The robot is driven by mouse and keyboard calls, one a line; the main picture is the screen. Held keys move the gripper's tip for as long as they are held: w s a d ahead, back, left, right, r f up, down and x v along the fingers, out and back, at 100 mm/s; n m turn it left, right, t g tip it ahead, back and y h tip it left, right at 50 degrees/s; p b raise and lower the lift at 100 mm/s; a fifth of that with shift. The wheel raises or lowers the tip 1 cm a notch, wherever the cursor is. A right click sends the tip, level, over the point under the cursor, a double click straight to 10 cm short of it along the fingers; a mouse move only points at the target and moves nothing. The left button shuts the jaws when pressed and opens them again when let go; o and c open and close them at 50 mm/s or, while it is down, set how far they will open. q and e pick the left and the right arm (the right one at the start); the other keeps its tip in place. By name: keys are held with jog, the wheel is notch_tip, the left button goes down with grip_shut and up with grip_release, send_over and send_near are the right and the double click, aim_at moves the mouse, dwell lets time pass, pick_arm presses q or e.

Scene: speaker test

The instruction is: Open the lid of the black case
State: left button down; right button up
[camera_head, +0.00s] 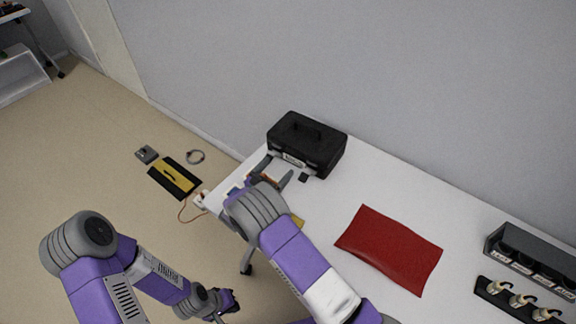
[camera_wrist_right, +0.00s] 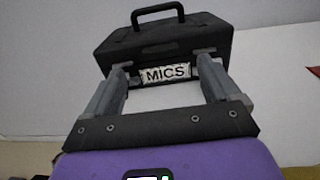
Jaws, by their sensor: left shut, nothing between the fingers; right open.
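The black case (camera_head: 308,142) stands on the back left part of the white table with its lid closed and a handle on top. In the right wrist view the case (camera_wrist_right: 165,45) shows its front, with a white label reading MICS. My right gripper (camera_head: 278,169) is open in front of the case. In the right wrist view the fingertips of my right gripper (camera_wrist_right: 162,66) are on either side of the label, near the lid's lower edge. I cannot tell whether they touch the case. My left gripper (camera_head: 230,301) is shut and empty, low beside the table.
A red cloth (camera_head: 390,249) lies on the white table (camera_head: 340,195). A dark rack (camera_head: 532,262) and a holder with several plugs (camera_head: 518,300) are at the right. A yellow and black item (camera_head: 174,177) lies on the floor to the left. A wall runs behind the table.

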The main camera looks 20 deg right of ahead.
jog(key=shift+w+f, duration=0.15)
jog(key=shift+f, duration=0.2)
jog(key=shift+w+d, duration=0.15)
jog(key=shift+d, duration=0.1)
jog(key=b+x, duration=0.1)
jog(key=x, duration=0.6)
jog(key=shift+b, duration=0.3)
